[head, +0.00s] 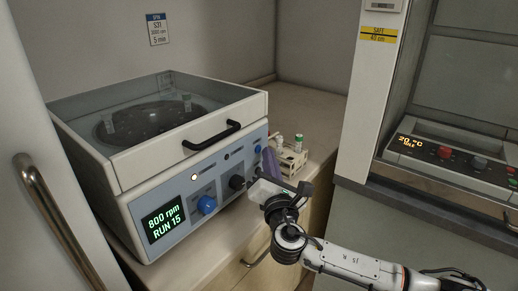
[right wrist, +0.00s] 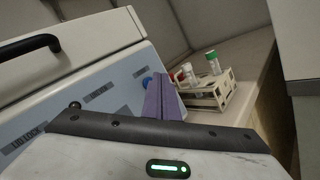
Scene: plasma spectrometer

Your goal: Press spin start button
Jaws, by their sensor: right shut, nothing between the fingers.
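The centrifuge (head: 135,165) stands on the left counter with its lid closed. Its green display (head: 164,219) reads "800 rpm RUN 15". Its sloped front panel carries a blue knob (head: 206,204), a black knob (head: 237,182), a lit indicator (head: 195,177) and a small blue button (head: 257,149) near the right end. My right gripper (head: 268,162) is shut and empty, its purple fingers in front of the panel's right end. In the right wrist view the fingers (right wrist: 161,98) stand beside the blue button (right wrist: 147,82) and partly cover it; contact cannot be told. My left gripper is out of view.
A tube rack (head: 293,158) with capped tubes stands on the counter just right of the centrifuge, close behind my right gripper; it also shows in the right wrist view (right wrist: 208,97). A black lid handle (head: 212,136) juts from the centrifuge. A hood with a hotplate (head: 450,150) is at right.

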